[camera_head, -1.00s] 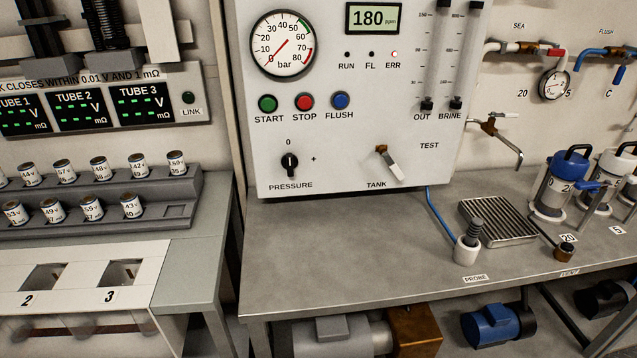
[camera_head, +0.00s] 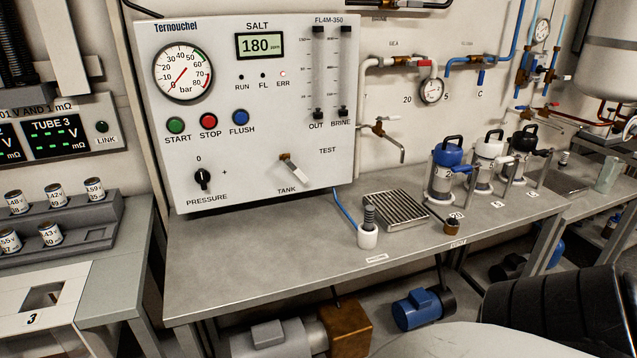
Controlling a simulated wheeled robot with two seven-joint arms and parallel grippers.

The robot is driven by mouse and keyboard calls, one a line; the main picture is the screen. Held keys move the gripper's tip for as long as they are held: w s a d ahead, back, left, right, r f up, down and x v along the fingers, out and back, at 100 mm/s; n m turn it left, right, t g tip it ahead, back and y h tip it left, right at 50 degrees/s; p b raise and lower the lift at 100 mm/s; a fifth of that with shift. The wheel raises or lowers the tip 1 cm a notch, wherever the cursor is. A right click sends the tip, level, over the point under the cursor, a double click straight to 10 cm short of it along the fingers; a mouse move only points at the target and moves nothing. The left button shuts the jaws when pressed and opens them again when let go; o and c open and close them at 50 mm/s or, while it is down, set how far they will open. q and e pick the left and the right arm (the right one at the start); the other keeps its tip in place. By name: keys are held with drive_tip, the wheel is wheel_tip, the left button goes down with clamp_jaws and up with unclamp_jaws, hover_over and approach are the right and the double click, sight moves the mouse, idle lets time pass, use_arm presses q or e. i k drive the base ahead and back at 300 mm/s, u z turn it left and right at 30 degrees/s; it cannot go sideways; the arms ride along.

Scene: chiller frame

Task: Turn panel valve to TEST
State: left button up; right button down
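The panel valve (camera_head: 295,169) is a small lever with a brownish pivot and a pale handle, low on the white control panel (camera_head: 257,160). Its handle slants down and to the right from the pivot, ending just right of and above the TANK label (camera_head: 287,189). The TEST label (camera_head: 327,151) is to the right of the pivot, and the handle does not point at it. Neither of my grippers is in view.
A steel bench (camera_head: 240,255) runs below the panel, its front left part clear. A white probe holder (camera_head: 368,236), a drain grate (camera_head: 396,210) and several lidded canisters (camera_head: 446,175) stand on it. A tap (camera_head: 388,138) juts from the wall right of the panel. A black ribbed object (camera_head: 560,310) fills the lower right.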

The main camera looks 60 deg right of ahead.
sight(296, 171)
drive_tip(key=u, duration=0.9)
drive_tip(key=k, duration=0.15)
drive_tip(key=z, duration=1.65)
